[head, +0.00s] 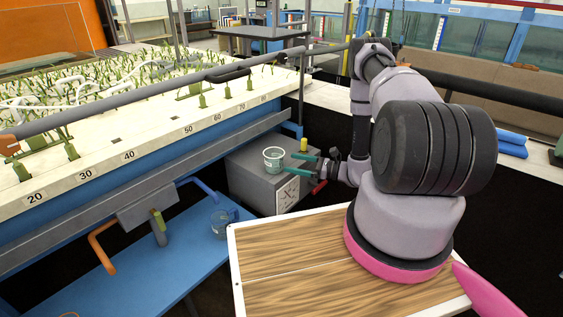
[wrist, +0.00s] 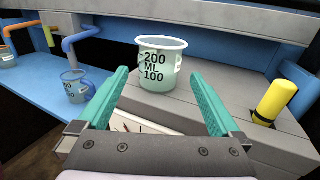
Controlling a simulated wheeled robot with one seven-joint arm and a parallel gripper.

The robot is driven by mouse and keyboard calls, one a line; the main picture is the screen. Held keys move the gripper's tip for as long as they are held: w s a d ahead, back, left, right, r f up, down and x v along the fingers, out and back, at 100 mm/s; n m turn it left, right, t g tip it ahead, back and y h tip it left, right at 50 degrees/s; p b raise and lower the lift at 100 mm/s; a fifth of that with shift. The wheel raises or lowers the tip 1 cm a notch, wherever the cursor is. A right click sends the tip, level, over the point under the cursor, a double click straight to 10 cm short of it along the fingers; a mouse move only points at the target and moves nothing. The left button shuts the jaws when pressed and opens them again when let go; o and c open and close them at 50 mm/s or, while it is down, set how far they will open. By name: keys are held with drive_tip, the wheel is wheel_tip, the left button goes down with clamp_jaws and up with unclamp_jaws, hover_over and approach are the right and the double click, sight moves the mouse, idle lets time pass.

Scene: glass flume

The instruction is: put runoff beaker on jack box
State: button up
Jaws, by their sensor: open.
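A clear beaker (head: 273,160) with a pale green tint stands upright on top of the grey box (head: 250,178). The box has a dial on its front; I take it as the jack box. In the wrist view the beaker (wrist: 162,65) shows 200 ML and 100 marks and sits on the box top (wrist: 215,108), just beyond my fingertips. My gripper (head: 290,162) has green fingers, spread wide and empty. In the wrist view my gripper (wrist: 159,75) points at the beaker, with a finger to either side and no visible contact.
A yellow cylinder (wrist: 275,101) stands on the box, right of the beaker. A second beaker (wrist: 76,86) stands on the lower blue shelf (head: 150,265), and another (wrist: 8,58) at far left. The flume bench (head: 120,165) overhangs at left. A wood-topped board (head: 290,260) lies in front.

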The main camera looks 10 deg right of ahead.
drive_tip(key=s+a+r+n+g+h, duration=0.1)
drive_tip(key=s+r+n+g, duration=0.2)
drive_tip(key=r, duration=0.6)
drive_tip(key=s+a+r+n+g, duration=0.15)
drive_tip(key=r+n+g, duration=0.3)
drive_tip(key=r, duration=0.55)
drive_tip(key=s+a+r+n+g+h, duration=0.1)
drive_tip(key=a+r+n+g, duration=0.15)
drive_tip(key=r+n, duration=0.45)
drive_tip(key=s+d+r+n+t+h, duration=0.2)
drive_tip(key=s+r+h, duration=0.3)
drive_tip(key=s+r, duration=0.5)
drive_tip(key=s+d+r+n+t+h, duration=0.1)
drive_tip(key=s+r+n+t+h, duration=0.2)
drive_tip(key=s+r, duration=0.7)
wheel_tip(320, 180, up, 4)
drive_tip(key=t+h, duration=0.2)
drive_tip(key=h, duration=0.1)
drive_tip(key=shift+d+n+t, duration=0.3)
drive_tip(key=shift+d+n, duration=0.05)
